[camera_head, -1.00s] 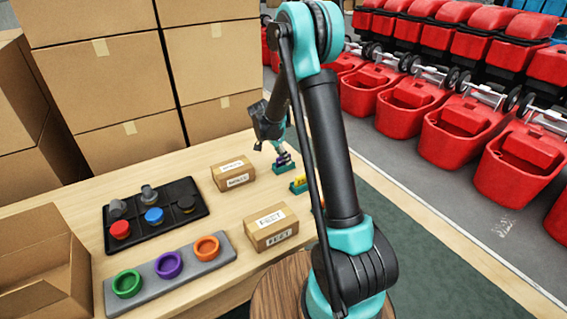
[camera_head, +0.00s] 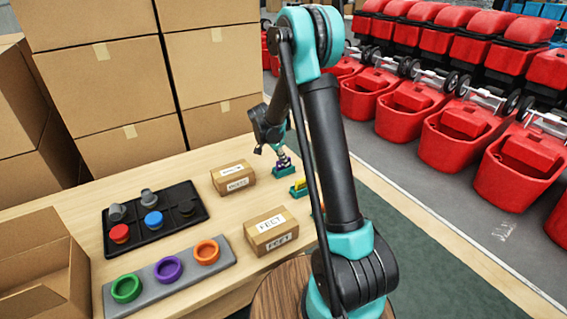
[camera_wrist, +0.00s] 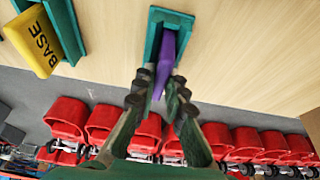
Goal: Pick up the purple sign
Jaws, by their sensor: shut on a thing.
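The purple sign (camera_wrist: 165,62) stands in a teal holder (camera_wrist: 154,32) on the light wooden table, seen from above in the wrist view. My gripper (camera_wrist: 164,95) is shut on the purple sign, with a finger on each side of it. In the head view my gripper (camera_head: 283,160) is low over the teal holder (camera_head: 285,171) at the table's far right edge. The sign is mostly hidden there. I cannot tell whether the sign is still seated in its holder.
A yellow sign marked BASE (camera_wrist: 35,42) stands in another teal holder close by. Cardboard boxes (camera_head: 234,178) (camera_head: 271,230), a black tray (camera_head: 150,243) and a grey tray with coloured rings (camera_head: 218,266) are on the table. Red buckets (camera_head: 459,134) stand beyond it.

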